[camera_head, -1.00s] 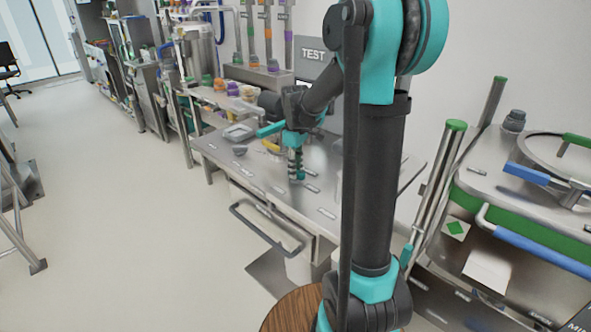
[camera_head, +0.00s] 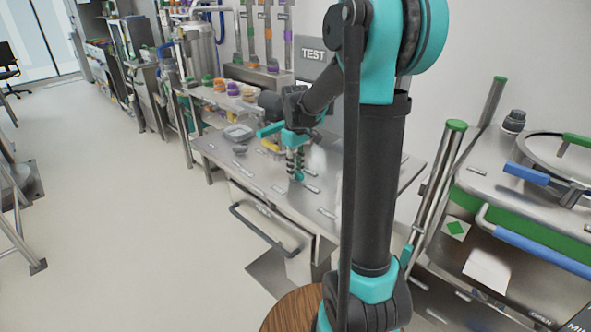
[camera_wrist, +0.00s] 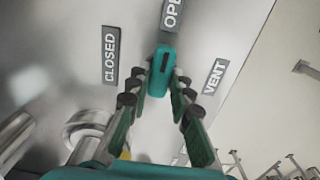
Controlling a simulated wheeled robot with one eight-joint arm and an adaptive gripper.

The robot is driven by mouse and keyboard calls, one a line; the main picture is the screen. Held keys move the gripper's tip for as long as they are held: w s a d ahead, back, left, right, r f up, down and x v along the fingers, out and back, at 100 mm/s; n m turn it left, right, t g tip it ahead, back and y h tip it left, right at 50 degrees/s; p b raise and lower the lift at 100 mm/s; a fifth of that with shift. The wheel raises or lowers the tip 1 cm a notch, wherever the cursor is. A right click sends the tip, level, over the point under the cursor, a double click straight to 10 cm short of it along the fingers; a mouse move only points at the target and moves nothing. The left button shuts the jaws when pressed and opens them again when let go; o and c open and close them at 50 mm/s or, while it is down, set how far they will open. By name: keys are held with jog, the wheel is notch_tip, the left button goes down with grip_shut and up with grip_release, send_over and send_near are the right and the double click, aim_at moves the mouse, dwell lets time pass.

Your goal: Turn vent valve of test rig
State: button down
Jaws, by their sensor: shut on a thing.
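The vent valve handle (camera_wrist: 161,72) is a small teal knob with a dark line along its top. In the wrist view it stands on a grey metal surface between the CLOSED plate (camera_wrist: 109,54), the partly cut-off OPEN plate (camera_wrist: 172,13) and the VENT plate (camera_wrist: 215,76). Its dark line points roughly toward the OPEN plate. My gripper (camera_wrist: 157,92) is shut on the handle, one finger on each side. In the head view my gripper (camera_head: 296,165) points down at the test rig's metal top (camera_head: 325,205), and the handle's lower part is hard to make out.
A TEST sign (camera_head: 313,54) stands behind the rig. A tray (camera_head: 239,132) and yellow items lie at its left end. A black rail (camera_head: 262,232) runs along its front. A cabinet with a blue bar (camera_head: 540,250) stands at the right. The floor at the left is open.

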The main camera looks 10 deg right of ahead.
jog(key=c, duration=1.4)
grip_release()
jog(key=shift+o, duration=0.2)
notch_tip(320, 180, up, 12)
